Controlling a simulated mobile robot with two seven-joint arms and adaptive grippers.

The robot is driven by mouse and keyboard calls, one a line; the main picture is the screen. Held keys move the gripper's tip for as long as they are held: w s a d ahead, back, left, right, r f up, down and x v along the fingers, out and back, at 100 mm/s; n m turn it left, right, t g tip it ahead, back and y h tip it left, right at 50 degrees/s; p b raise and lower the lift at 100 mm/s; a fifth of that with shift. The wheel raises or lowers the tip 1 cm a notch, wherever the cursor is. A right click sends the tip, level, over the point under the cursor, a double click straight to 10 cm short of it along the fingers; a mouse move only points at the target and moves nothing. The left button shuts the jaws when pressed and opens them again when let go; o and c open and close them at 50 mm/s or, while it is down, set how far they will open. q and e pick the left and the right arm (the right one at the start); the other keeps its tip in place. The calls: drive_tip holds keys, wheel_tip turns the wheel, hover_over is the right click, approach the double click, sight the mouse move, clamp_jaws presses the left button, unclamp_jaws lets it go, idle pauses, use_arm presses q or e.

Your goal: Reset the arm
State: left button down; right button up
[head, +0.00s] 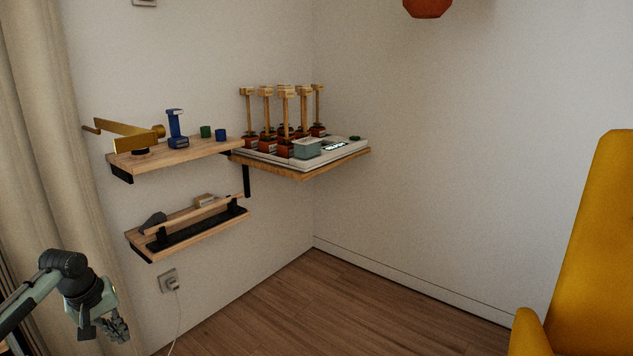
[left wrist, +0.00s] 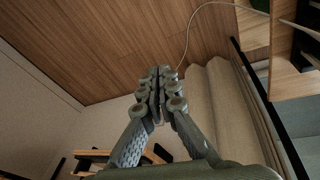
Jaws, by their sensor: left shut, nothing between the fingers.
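My left arm (head: 45,285) comes in at the lower left of the head view, in front of the curtain and below the shelves. Its gripper (head: 119,328) hangs low, clear of the wall and touching nothing that I can see. In the left wrist view the fingers of this gripper (left wrist: 159,88) are together with nothing between them. My right arm and gripper are not in view.
An upper shelf (head: 193,153) holds a brass crank-like piece (head: 122,136), a blue stand (head: 176,128) and small cups. A lower shelf (head: 200,232), a socket (head: 168,281) with cable and a yellow chair (head: 597,250) stand around open floor.

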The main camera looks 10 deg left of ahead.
use_arm(q)
drive_tip(key=w+a+r+m+t+y, duration=0.6)
drive_tip(key=w+a+r+m+y, duration=0.3)
drive_tip(key=a+r+m, duration=0.4)
drive_tip(key=s+d+f+g+h, duration=0.1)
drive_tip(key=s+d+f, duration=0.35)
drive_tip(key=f, duration=0.55)
drive_tip(key=s+d+f+g+h, duration=0.15)
drive_tip(key=s+d+f, duration=0.35)
drive_tip(key=f, duration=0.5)
drive_tip(key=s+d+f+g+h, duration=0.1)
drive_tip(key=s+d+f+h, duration=0.15)
drive_tip(key=d+f, duration=0.5)
drive_tip(key=s+d+f+n+g+h, duration=0.1)
drive_tip(key=s+d+f+g+h, duration=0.2)
drive_tip(key=s+d+f, duration=1.5)
drive_tip(key=s+d, duration=0.3)
drive_tip(key=s, duration=0.1)
drive_tip(key=shift+s+f, duration=0.2)
